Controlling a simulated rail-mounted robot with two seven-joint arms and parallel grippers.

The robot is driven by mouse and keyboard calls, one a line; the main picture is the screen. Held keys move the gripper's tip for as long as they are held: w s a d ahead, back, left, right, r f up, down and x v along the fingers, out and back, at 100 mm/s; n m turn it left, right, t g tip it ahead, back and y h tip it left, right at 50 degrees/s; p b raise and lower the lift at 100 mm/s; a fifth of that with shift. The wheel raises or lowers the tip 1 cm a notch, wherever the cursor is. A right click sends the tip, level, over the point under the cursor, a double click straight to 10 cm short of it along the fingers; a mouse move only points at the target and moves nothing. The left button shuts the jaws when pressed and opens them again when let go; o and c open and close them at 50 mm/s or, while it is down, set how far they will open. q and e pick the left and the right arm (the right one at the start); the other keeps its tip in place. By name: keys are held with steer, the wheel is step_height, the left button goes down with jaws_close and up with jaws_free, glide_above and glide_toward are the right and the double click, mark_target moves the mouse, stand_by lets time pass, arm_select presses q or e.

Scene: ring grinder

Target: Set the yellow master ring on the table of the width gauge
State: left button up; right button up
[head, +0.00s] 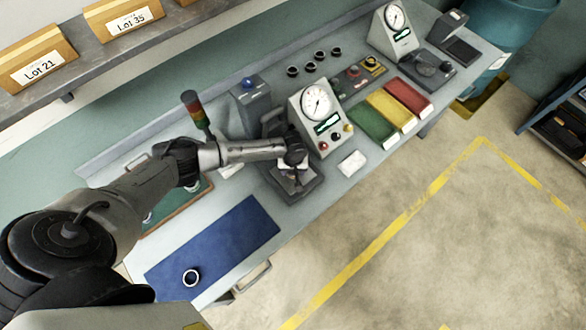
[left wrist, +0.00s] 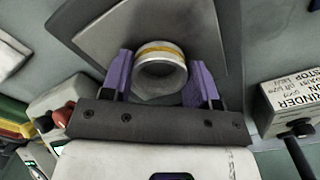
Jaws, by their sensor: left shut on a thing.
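The instrument's dial housing (head: 318,104) stands just behind the gripper. The gripper mostly hides the ring in the head view. My right gripper is not in view.
A blue mat (head: 215,250) with one dark ring (head: 191,278) lies at the front left. Green, yellow and red trays (head: 392,108) are to the right. A second dial instrument (head: 394,30) stands at the far right. Several dark rings (head: 320,55) stand at the back. A signal tower (head: 195,112) rises behind my arm.

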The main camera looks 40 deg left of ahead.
arm_select(q)
steer(key=shift+f, duration=0.2)
steer(key=o, duration=1)
step_height(320, 180, up, 12)
steer(key=s+d+f+m+t+h, duration=0.1)
steer(key=s+d+f+m+h, duration=0.1)
steer(key=s+d+m, duration=0.8)
steer(key=s+r+t, duration=0.1)
steer(key=s+r, duration=0.1)
steer(key=s, duration=0.3)
steer(key=s+a+r+y, duration=0.1)
steer(key=s, duration=0.5)
steer(key=s+r+t, duration=0.1)
steer(key=s+r, duration=0.1)
steer(key=s, duration=0.3)
steer(key=shift+s+a+r+t+y, duration=0.3)
steer(key=shift+a+y, duration=0.05)
steer(key=shift+y, duration=0.05)
steer(key=shift+r+p, duration=0.1)
steer(key=shift+p, duration=0.2)
